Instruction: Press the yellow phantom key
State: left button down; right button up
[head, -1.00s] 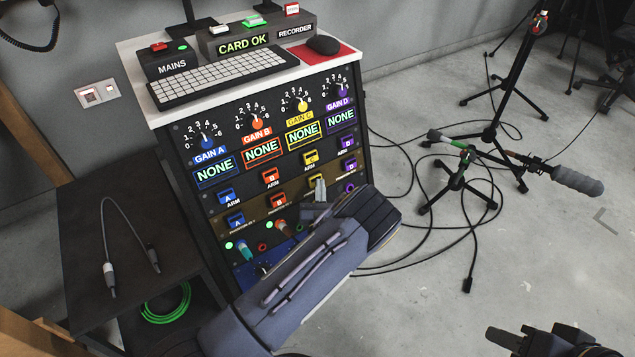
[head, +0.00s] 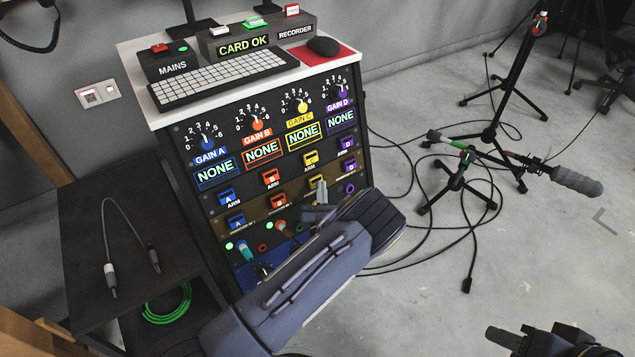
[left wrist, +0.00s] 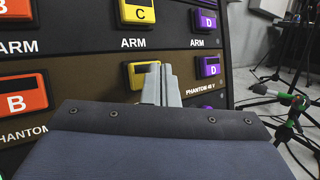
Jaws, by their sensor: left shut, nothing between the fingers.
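The yellow phantom key (head: 312,181) is in the lower row of keys on the front of the rack, below the yellow C ARM key (head: 310,158). In the left wrist view the yellow phantom key (left wrist: 138,78) is partly hidden behind the fingertips of my left gripper (left wrist: 160,80). The left gripper (head: 321,191) is shut and empty, with its tips right in front of this key. Whether they touch it I cannot tell. My right gripper (head: 505,340) is at the bottom right edge of the head view, away from the rack; its jaw state is unclear.
The purple phantom key (left wrist: 209,66) is close to the right of the fingers, and the orange phantom key (left wrist: 22,95) is to the left. A side table (head: 85,235) with a cable stands left. Microphone stands (head: 490,135) and loose cables are on the floor at right.

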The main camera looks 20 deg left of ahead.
pick_arm(q)
jog(key=shift+s+d+r+p, duration=0.35)
jog(key=shift+s+d, duration=0.2)
jog(key=shift+d, duration=0.15)
jog(key=shift+s+d+r+p, duration=0.35)
jog(key=shift+s+d, duration=0.2)
jog(key=shift+d, duration=0.2)
jog(key=shift+s+d+r+p, duration=0.35)
jog(key=shift+s+d, duration=0.2)
jog(key=shift+d, duration=0.15)
